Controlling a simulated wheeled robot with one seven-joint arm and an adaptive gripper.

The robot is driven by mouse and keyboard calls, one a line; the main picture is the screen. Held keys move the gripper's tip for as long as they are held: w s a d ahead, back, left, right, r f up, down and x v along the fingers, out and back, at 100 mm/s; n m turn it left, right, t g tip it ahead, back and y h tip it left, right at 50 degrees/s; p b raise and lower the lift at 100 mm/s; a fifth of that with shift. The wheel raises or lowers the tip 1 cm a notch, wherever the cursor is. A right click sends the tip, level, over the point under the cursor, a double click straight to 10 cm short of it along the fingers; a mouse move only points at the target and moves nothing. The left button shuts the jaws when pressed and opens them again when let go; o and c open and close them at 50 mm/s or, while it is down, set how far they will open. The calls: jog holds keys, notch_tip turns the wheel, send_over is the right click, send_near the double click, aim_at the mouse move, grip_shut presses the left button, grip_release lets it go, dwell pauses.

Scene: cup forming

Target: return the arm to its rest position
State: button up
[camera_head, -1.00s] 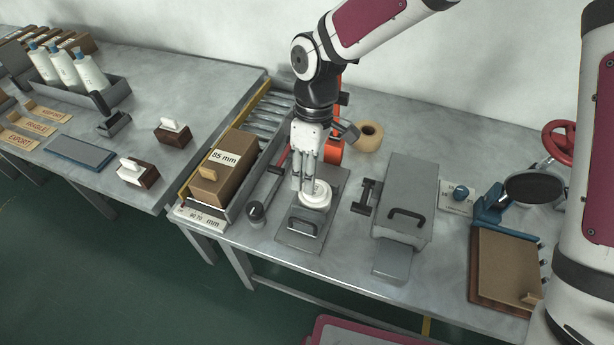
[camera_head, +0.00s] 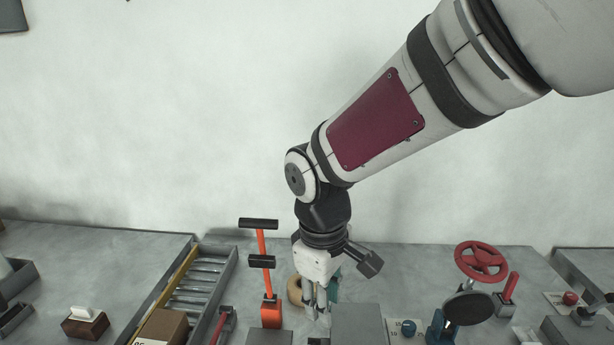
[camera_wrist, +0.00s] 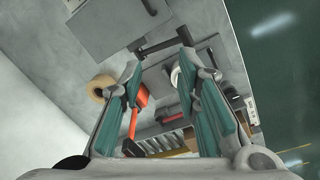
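My gripper (camera_head: 318,300) hangs pointing down from my arm, in front of the tan tape roll (camera_head: 294,291) in the head view. In the wrist view my gripper (camera_wrist: 161,60) has its two green-padded fingers well apart, with nothing held between them. A small white round piece (camera_wrist: 175,76) shows partly beside the right finger, below the gripper and not gripped. The head view does not show this piece.
An orange upright tool with black bars (camera_head: 267,285) stands just left of my gripper. A roller conveyor (camera_head: 203,285) with a brown box (camera_head: 163,328) lies further left. A red handwheel (camera_head: 481,261) stands at right. The wall behind is bare.

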jog(key=s+d+r+m+t, duration=0.4)
jog(key=s+d+r+m, duration=0.7)
jog(key=d, duration=0.5)
jog(key=s, duration=0.2)
jog(key=shift+s+y, duration=0.3)
jog(key=shift+y, duration=0.1)
